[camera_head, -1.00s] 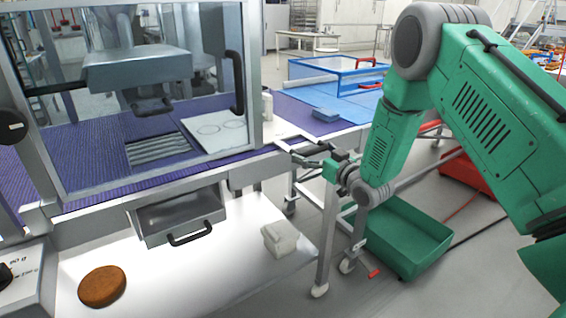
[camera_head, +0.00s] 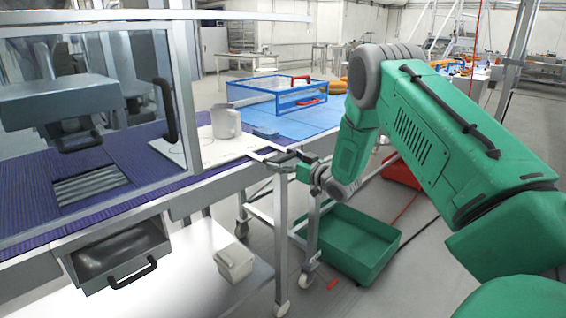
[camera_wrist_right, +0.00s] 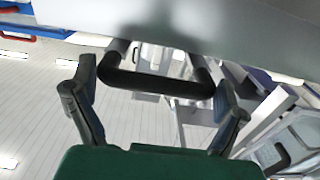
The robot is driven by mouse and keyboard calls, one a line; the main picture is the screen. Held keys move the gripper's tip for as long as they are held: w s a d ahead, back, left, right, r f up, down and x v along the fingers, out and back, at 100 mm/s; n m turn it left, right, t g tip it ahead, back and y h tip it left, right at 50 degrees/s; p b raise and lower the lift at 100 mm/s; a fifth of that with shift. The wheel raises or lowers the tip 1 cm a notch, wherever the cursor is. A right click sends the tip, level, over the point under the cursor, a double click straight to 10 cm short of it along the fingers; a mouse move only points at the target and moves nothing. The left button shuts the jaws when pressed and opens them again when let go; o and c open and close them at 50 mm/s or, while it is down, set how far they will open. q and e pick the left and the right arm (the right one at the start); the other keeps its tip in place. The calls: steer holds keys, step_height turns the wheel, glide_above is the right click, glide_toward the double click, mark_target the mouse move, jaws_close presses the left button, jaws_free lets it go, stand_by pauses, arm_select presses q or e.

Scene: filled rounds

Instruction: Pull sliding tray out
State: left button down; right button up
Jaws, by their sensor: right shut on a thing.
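The sliding tray (camera_head: 203,151) is a flat, pale plate with ring marks at the purple deck, partly behind the clear guard. A grey pitcher (camera_head: 226,121) stands upright on it. My right gripper (camera_head: 283,158) is at the tray's right front edge. In the right wrist view, a black bar handle (camera_wrist_right: 155,84) sticks out from a grey panel (camera_wrist_right: 200,28), and the fingers of the right gripper (camera_wrist_right: 157,105) are around it, one at each side. The gripper is shut on this handle. My left gripper is not in view.
A grey drawer (camera_head: 120,252) with a black handle hangs below the deck. A white container (camera_head: 235,262) stands on the lower shelf. A green bin (camera_head: 348,243) lies on the floor under my right arm. A blue-framed clear box (camera_head: 270,95) stands on the blue surface behind.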

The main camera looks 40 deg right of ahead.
steer(key=shift+w+r+h, duration=0.1)
steer(key=shift+r+h, duration=0.2)
steer(key=shift+r, duration=0.05)
steer(key=o, duration=1.4)
steer(key=shift+w, duration=0.1)
steer(key=shift+c, duration=0.2)
steer(key=shift+f, duration=0.2)
steer(key=shift+d+f, duration=0.15)
steer(key=shift+d, duration=0.2)
steer(key=s, duration=1.2)
steer(key=shift+w+f, duration=0.1)
